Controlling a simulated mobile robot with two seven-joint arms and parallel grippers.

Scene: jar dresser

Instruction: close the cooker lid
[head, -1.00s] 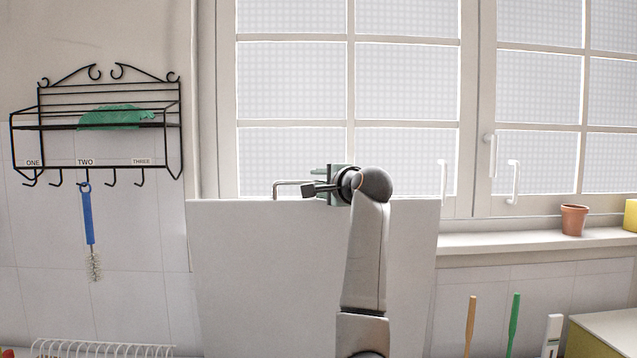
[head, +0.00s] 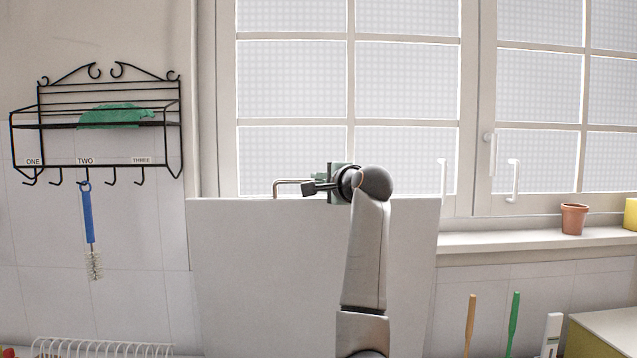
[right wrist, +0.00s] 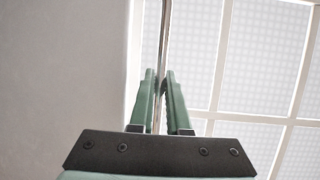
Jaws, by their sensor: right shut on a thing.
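The cooker lid (head: 260,270) is a pale grey panel standing upright in the middle of the head view, in front of the window. A thin bent metal handle (head: 283,182) rises from its top edge. My right gripper (head: 315,188), with green fingers, is at this handle at the top of the lid. In the right wrist view, its fingers (right wrist: 160,88) are closed on the thin metal bar of the handle (right wrist: 164,30). My right arm covers part of the lid's right half. The cooker's body is out of view. My left gripper is not in view.
A black wall rack (head: 100,125) with a hanging blue brush (head: 88,215) is at the left. A white wire rack (head: 100,348) shows at the lower left. A terracotta pot (head: 574,219) stands on the windowsill (head: 530,240) at the right.

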